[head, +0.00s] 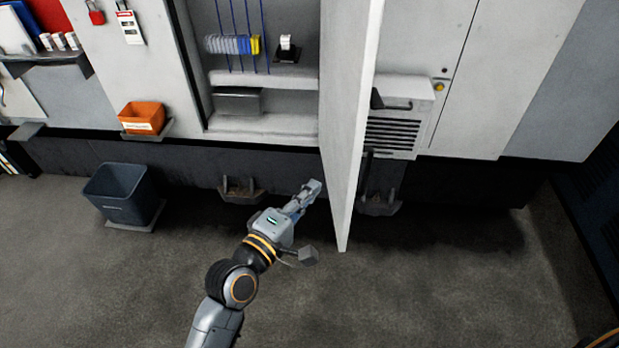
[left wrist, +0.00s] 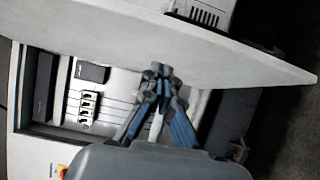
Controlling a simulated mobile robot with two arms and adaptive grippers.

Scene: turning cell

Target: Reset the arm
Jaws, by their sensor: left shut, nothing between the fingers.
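My left gripper (head: 312,187) is at the end of my left arm, which comes up from the bottom of the head view. It is shut and empty, just left of the lower part of the open cabinet door (head: 349,130). I cannot tell if it touches the door. In the left wrist view the closed fingers (left wrist: 160,72) show in front of the pale door panel (left wrist: 150,40). The open electrical cabinet (head: 264,122) lies behind the gripper in the head view. My right gripper is in neither view.
A dark blue bin (head: 122,193) stands on the floor at left. An orange tray (head: 142,116) sits on a small ledge. A vented grey unit (head: 393,134) is right of the door. The grey floor (head: 440,280) at lower right is clear.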

